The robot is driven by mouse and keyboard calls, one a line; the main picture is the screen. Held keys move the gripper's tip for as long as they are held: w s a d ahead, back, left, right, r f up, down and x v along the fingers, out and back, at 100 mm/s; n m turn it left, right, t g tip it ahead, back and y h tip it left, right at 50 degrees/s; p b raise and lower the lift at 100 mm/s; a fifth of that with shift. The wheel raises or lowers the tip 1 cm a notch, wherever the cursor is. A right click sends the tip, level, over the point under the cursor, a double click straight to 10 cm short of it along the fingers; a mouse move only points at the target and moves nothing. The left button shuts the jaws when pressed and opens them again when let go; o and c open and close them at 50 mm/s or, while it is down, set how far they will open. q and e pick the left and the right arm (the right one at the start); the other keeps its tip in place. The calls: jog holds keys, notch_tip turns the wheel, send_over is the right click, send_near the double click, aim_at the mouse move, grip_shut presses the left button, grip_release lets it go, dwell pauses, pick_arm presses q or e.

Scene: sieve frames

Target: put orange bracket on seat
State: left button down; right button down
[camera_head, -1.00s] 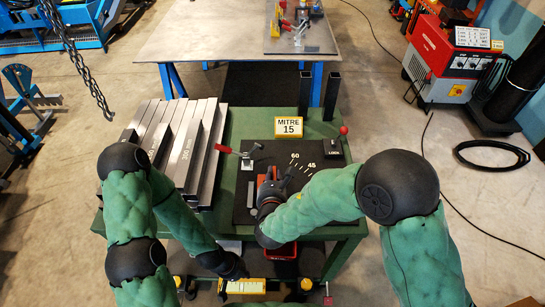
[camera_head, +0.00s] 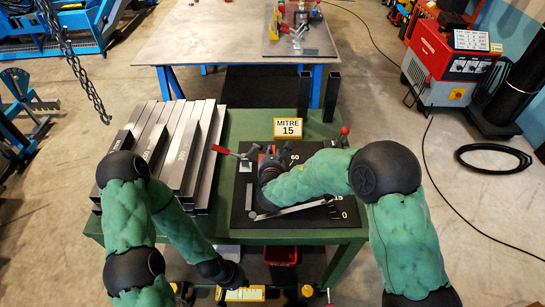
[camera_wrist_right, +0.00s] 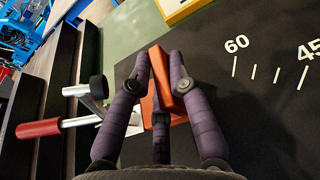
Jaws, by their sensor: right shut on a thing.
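The orange bracket (camera_wrist_right: 160,82) is between the two fingers of my right gripper (camera_wrist_right: 162,62) in the right wrist view, and the fingers are shut on it. In the head view the right gripper (camera_head: 268,158) is over the far left part of the black plate (camera_head: 240,205), beside the red-handled clamp (camera_head: 244,157); the bracket is mostly hidden there. I cannot pick out the seat for certain. My left gripper (camera_head: 236,279) hangs low in front of the green table, and its fingers are too small and dark to read.
Grey steel bars (camera_head: 178,150) lie on the table's left side. The yellow MITRE 15 sign (camera_head: 288,128) and two dark upright posts (camera_head: 304,92) stand behind the plate. A grey bar (camera_head: 290,211) crosses the plate near its angle marks. A red bin (camera_head: 281,256) is below.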

jog(key=shift+f, duration=0.15)
jog(key=shift+f, duration=0.1)
jog(key=c, duration=1.2)
grip_release()
jog(key=shift+o, duration=0.2)
jog(key=shift+f, duration=0.1)
jog(key=shift+s+r, duration=0.1)
jog(key=shift+r, duration=0.15)
jog(key=p+v, duration=0.3)
jog(key=v, duration=0.8)
jog(key=shift+s, duration=0.4)
jog(key=shift+r, duration=0.1)
